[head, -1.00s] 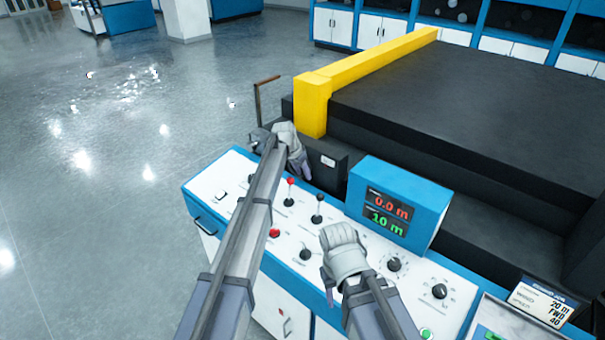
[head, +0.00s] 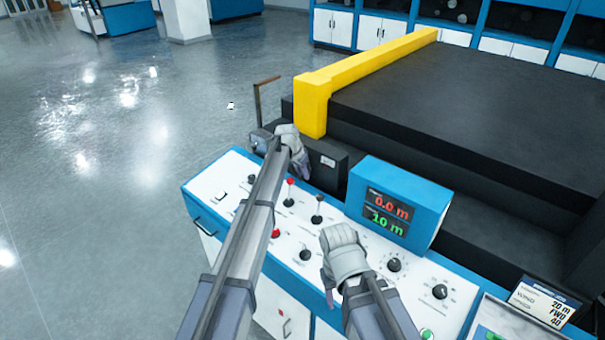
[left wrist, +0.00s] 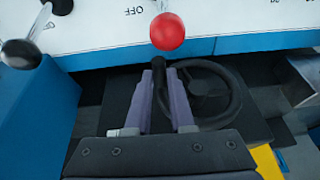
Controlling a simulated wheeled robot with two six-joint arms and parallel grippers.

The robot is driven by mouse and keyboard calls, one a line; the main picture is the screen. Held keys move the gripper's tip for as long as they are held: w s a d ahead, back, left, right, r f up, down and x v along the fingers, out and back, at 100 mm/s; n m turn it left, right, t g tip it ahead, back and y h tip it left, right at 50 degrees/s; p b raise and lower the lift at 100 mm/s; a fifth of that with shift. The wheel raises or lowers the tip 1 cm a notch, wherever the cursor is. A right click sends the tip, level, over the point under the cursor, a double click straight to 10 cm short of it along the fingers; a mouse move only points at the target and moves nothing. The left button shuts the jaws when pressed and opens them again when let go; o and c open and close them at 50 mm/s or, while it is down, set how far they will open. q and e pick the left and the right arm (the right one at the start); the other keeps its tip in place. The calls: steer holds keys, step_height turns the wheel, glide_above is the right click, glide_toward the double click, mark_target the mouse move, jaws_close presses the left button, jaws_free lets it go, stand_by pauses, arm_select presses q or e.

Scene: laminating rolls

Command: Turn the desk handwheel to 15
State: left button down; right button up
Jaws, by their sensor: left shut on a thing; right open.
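The desk handwheel (left wrist: 236,100) shows in the left wrist view as a black ring beside and beyond my left fingers. Its scale or setting is not visible. My left gripper (left wrist: 160,92) is shut on a dark upright part between its two purple fingers, apparently the wheel's handle; the contact is partly hidden. In the head view my left gripper (head: 302,168) is at the desk's far edge, and my own arm and hand hide the wheel. My right gripper (head: 330,292) is open and empty above the desk's front part.
A red-knobbed lever (head: 290,183) stands close to my left gripper, with a black-knobbed lever (head: 318,199) beside it. The blue display box (head: 422,190) reads 0.0 m in red and 10 m in green. A sign (head: 541,302) reads 20 m, FWD, 40. A yellow bar (head: 365,68) stands behind.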

mark_target(303, 179)
arm_select(q)
steer(key=shift+s+d+f+m+t+y+b, duration=0.1)
steer(key=shift+s+f+m+t+y+b, duration=0.05)
steer(key=shift+f+t+y+b, duration=0.4)
steer(key=shift+s+d+f+m+t+y+b, duration=0.15)
steer(key=shift+f+t+y+b, duration=0.15)
steer(key=shift+y+b, duration=0.3)
steer(key=y+b, duration=0.1)
steer(key=f+t+b, duration=0.1)
steer(key=shift+w+a+f+m+y+b, duration=0.1)
steer(key=shift+w+a+m+y+b, duration=0.1)
steer(key=shift+m+y+b, duration=0.15)
steer(key=shift+t+y+b, duration=0.4)
steer(key=shift+t+b, duration=0.05)
steer(key=shift+b, duration=0.1)
steer(key=shift+a, duration=0.1)
steer(key=c, duration=0.8)
jaws_free()
steer(key=shift+w, duration=0.1)
